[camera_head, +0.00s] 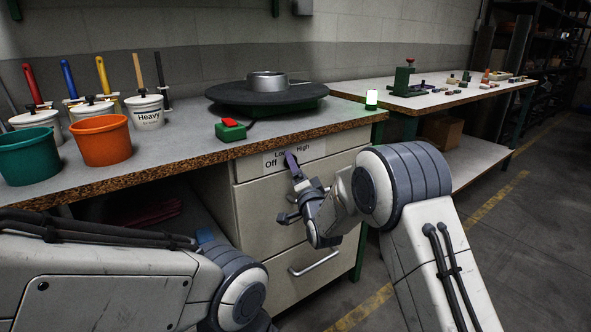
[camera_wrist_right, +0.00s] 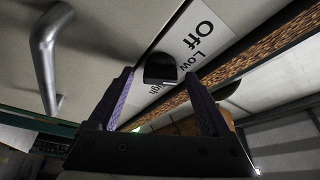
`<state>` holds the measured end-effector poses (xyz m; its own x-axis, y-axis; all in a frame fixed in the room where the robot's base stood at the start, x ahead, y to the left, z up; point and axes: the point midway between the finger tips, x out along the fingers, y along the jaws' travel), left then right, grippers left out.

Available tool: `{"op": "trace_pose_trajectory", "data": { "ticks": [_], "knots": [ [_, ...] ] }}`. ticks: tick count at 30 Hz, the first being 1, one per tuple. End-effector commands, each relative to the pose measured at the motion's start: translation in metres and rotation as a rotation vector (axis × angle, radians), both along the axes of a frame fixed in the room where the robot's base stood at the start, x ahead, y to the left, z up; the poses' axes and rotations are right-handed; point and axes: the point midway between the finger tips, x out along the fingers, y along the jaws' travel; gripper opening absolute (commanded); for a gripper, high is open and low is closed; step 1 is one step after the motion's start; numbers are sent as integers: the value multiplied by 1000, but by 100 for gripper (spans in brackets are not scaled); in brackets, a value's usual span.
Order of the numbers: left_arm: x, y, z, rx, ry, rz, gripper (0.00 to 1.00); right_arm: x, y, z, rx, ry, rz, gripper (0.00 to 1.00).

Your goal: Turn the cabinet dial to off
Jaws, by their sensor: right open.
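The cabinet dial (camera_wrist_right: 160,68) is a small black knob on the cabinet's upper front, beside a white label (camera_wrist_right: 205,32) reading Off, Low and High. The label (camera_head: 272,163) also shows in the head view, where my right gripper mostly hides the dial. My right gripper (camera_wrist_right: 163,92) is open, its two purple fingers spread toward the dial with the knob between and just beyond them. In the head view my right gripper (camera_head: 291,160) is at the label, side-on. I cannot tell whether the fingers touch the knob, or which setting it points to. My left gripper is outside the frames.
The worktop edge (camera_head: 180,170) overhangs just above.

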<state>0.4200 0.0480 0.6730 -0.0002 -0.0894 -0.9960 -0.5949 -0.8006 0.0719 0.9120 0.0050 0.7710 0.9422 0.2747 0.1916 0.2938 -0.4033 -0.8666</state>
Motion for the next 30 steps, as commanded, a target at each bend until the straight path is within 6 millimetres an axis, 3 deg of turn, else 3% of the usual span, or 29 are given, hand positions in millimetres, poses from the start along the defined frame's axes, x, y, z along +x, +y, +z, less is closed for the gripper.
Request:
{"op": "trace_pose_trajectory", "data": {
  "ticks": [10,11,17,30],
  "knots": [
    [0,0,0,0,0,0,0,5,1,1,0,1,0,82],
    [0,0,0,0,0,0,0,5,1,1,0,1,0,79],
    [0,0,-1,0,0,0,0,5,1,1,-1,1,-1,2],
    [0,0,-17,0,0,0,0,5,0,-3,-76,-56,-1,0]
  ]
}}
